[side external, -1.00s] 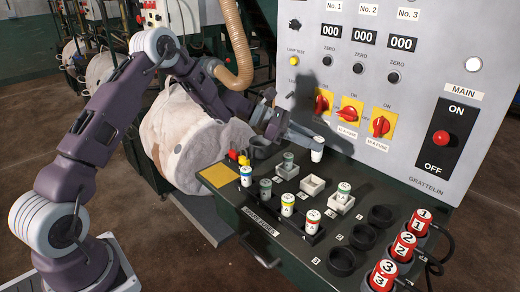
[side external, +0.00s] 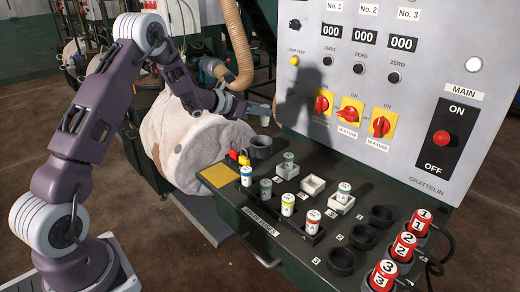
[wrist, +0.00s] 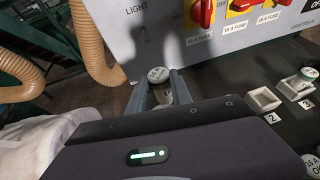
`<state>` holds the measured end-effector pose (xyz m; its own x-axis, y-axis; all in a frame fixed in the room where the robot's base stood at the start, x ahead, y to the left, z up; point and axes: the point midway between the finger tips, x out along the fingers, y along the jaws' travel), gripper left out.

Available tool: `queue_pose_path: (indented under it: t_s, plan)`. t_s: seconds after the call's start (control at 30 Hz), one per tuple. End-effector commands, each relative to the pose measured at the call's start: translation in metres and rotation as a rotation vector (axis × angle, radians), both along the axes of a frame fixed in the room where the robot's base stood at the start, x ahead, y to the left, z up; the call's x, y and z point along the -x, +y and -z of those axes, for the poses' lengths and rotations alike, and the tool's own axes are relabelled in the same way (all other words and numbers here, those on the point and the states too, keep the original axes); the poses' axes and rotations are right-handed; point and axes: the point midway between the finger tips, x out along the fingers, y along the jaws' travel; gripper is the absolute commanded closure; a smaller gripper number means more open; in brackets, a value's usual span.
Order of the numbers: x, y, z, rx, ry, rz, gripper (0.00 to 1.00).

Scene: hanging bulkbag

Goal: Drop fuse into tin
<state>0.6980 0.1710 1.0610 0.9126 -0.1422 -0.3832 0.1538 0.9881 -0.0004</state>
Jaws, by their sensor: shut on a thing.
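My gripper (wrist: 161,89) is shut on a white-topped fuse (wrist: 160,76), held upright between its two fingers in the wrist view. In the side view, my gripper (side external: 272,109) is raised in front of the grey panel, above the back left corner of the bench. The fuse cannot be made out clearly there. A dark round cup (side external: 260,147), which may be the tin, stands on that corner, below my gripper and apart from it. The wrist view does not show this cup; my gripper's housing covers much of the lower picture.
Several fuses stand in a front rack (side external: 301,226). White square sockets (side external: 313,184) and black round holders (side external: 341,261) fill the bench. Red numbered plugs (side external: 404,246) stand right. The panel (side external: 300,75) with red switches rises behind. A pale bulk bag (side external: 185,140) hangs left.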

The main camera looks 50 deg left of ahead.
Motion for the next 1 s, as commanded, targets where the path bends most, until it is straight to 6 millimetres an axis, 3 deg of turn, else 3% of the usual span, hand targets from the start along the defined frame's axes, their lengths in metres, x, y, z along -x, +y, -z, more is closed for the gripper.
queue_pose_path:
  t_s: [0.1,0.3,0.6,0.63,0.73,1.0]
  plan:
    - [0.000,0.000,0.020,0.002,0.003,0.000,1.00]
    - [0.000,-0.001,0.040,0.000,0.000,0.002,1.00]
    - [0.000,-0.001,0.043,-0.001,-0.002,0.003,1.00]
    - [0.000,-0.001,0.043,-0.001,-0.001,0.003,0.70]
    - [0.000,-0.001,0.043,-0.001,-0.001,0.003,0.50]
    - [0.000,-0.001,0.043,0.000,0.000,0.002,0.48]
